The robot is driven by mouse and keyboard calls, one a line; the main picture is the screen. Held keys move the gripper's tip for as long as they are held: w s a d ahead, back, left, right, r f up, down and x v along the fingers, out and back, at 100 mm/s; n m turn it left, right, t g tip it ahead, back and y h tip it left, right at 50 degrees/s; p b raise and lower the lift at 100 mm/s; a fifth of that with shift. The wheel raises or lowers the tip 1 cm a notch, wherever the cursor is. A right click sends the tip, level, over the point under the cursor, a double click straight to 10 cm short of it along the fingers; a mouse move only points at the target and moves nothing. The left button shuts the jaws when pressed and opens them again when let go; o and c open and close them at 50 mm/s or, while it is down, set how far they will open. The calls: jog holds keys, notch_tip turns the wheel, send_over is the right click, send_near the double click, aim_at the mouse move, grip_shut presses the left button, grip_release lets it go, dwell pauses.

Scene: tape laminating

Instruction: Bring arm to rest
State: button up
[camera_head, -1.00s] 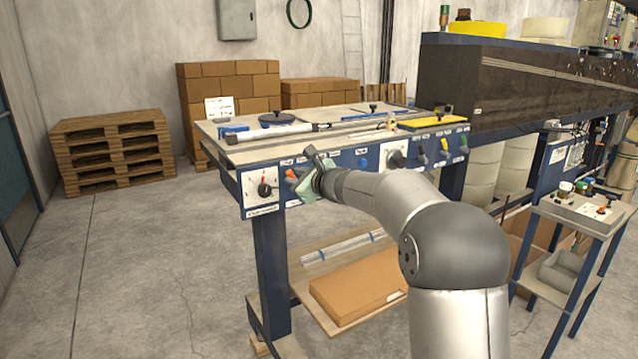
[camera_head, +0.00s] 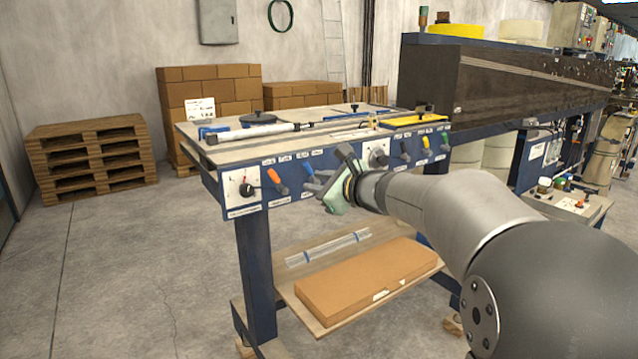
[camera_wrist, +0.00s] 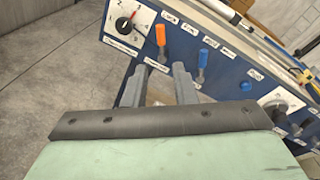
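My gripper (camera_head: 314,186) is in front of the machine's blue control panel (camera_head: 329,158), near the blue lever (camera_head: 308,170). In the wrist view its two grey fingers (camera_wrist: 160,78) stand apart with nothing held between them, so it is open. The orange lever (camera_head: 279,186) is left of my gripper; it also shows in the wrist view (camera_wrist: 161,36), beyond the fingertips. The blue lever in the wrist view (camera_wrist: 203,58) is beyond and right of them. Whether the fingers touch the panel cannot be told.
A dial (camera_head: 245,189) is at the panel's left end; green, yellow and black levers are at its right. The table top (camera_head: 290,146) carries a white roller bar (camera_head: 250,133). Below is a shelf with a cardboard box (camera_head: 366,279). Pallets (camera_head: 90,160) stand left; the floor (camera_head: 110,270) between is clear.

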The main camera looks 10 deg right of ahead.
jog(key=s+a+f+n+g+h+p, duration=0.1)
jog(key=s+a+f+n+g+p, duration=0.3)
jog(key=s+n, duration=0.4)
jog(key=s+a+f+n+g+p, duration=0.3)
jog(key=s+f+n+g, duration=0.15)
jog(key=s, duration=0.65)
jog(key=s+d+f+n+g+h+p, duration=0.2)
jog(key=s+n, duration=0.4)
jog(key=s, duration=0.3)
jog(key=s+d+f+n+g+h+p, duration=0.2)
jog(key=s+n, duration=0.4)
jog(key=s, duration=0.3)
jog(key=d+f+g+h, duration=0.1)
jog(key=d+h, duration=0.1)
jog(key=shift+s+d+f+p, duration=0.3)
jog(key=shift+d+f, duration=0.05)
jog(key=shift+f, duration=0.05)
jog(key=shift+o, duration=0.8)
jog(key=shift+d, duration=0.1)
